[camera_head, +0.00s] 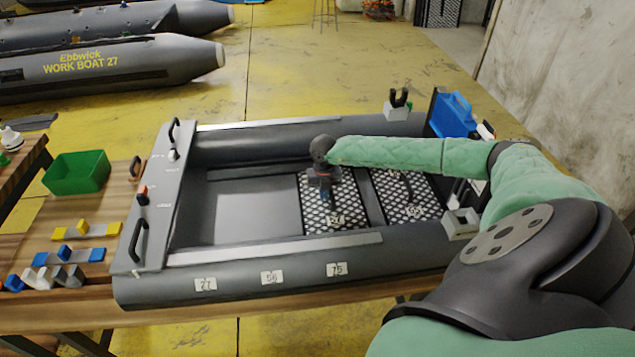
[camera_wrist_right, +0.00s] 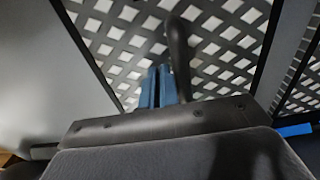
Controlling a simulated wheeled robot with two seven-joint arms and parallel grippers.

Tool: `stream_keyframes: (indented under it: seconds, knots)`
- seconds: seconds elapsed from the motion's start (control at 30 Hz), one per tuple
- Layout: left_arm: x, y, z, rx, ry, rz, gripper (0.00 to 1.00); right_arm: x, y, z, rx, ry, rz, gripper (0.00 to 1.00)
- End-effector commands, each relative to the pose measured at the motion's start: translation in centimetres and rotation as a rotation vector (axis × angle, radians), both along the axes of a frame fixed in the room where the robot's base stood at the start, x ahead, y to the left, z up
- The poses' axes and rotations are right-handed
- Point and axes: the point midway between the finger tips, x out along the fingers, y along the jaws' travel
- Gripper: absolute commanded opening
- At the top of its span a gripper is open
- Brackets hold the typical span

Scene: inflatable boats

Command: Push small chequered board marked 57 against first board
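A black-and-white chequered board (camera_head: 346,215) lies on the boat floor under my right gripper. Its small label is hard to read and may be 57. A second chequered board (camera_head: 405,186) lies to its right, with a dark strip between them. My right gripper (camera_head: 325,193) points down at the left board. In the right wrist view its blue fingertips (camera_wrist_right: 160,88) are together, with nothing seen between them. A black curved handle (camera_wrist_right: 178,52) on the board (camera_wrist_right: 110,45) stands right beside the fingers. My left gripper is not in view.
The grey inflatable boat (camera_head: 245,281) rests on a wooden table, its tubes bounding the floor. Bare grey floor (camera_head: 245,210) lies left of the boards. A blue case (camera_head: 452,113) and a pale square block (camera_head: 461,222) are at the right end. A green bin (camera_head: 77,173) stands left.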

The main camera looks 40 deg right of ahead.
Motion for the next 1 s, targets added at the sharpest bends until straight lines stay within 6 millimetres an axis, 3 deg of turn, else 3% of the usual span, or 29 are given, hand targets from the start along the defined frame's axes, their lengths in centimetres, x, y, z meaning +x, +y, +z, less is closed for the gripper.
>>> stream_keyframes:
  seconds: [0.67, 1.0]
  knots:
    - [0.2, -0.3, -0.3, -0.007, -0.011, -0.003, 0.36, -2.6, -4.2, 0.0, -0.002, 0.001, -0.001, 0.04]
    - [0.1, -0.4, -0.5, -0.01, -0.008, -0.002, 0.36, -2.0, -3.2, -0.1, 0.001, 0.0, 0.0, 0.04]
